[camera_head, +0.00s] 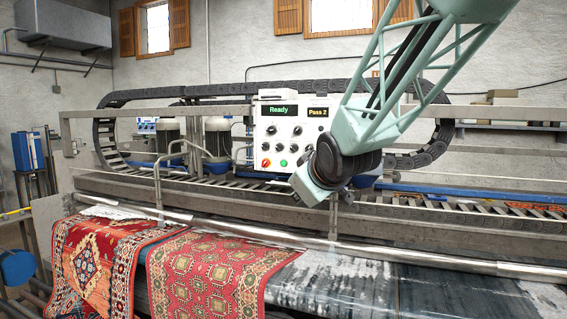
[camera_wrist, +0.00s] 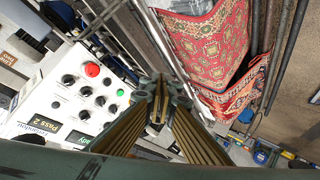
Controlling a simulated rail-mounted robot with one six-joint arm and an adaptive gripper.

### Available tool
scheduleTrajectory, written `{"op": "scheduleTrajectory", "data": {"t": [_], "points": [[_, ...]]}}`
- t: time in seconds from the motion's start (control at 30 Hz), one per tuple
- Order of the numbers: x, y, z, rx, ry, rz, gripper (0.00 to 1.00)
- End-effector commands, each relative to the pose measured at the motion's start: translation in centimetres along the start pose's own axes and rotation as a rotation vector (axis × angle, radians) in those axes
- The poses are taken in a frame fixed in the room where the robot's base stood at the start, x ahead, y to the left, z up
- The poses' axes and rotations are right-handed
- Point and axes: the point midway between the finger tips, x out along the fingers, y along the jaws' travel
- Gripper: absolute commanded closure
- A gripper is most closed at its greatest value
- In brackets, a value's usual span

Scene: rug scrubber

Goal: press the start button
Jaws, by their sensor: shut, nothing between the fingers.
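The white control panel (camera_head: 291,128) stands at the middle in the head view, with a "Ready" display and a "Pass 2" display. A green button (camera_head: 283,163) sits low on it, beside a red button (camera_head: 265,163). In the wrist view the panel (camera_wrist: 52,88) is at the left, with the green button (camera_wrist: 120,92) and the red button (camera_wrist: 92,70) both uncovered. My gripper (camera_wrist: 160,88) is shut and empty, right of the green button in that view and apart from the panel. In the head view my wrist hangs in front and right of the panel; the fingertips are not clear there.
A metal rail (camera_head: 190,219) runs across the machine's front. Two red patterned rugs hang there: one at the left (camera_head: 95,262) and one nearer the middle (camera_head: 212,275). A bent pipe handle (camera_head: 158,180) rises left of the panel. A black cable chain (camera_head: 230,92) loops behind it.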

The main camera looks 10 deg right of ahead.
Motion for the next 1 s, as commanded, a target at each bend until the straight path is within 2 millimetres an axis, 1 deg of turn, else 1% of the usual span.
{"op": "scheduleTrajectory", "data": {"t": [0.03,0.3,0.6,1.0], "points": [[0.8,0.3,-0.6,-0.011,0.013,0.003,1.0],[4.3,1.6,-3.7,-0.076,0.093,0.025,1.0],[8.1,2.7,-6.8,-0.143,0.183,0.049,1.0],[12.6,3.5,-10.4,-0.229,0.304,0.083,1.0]]}}
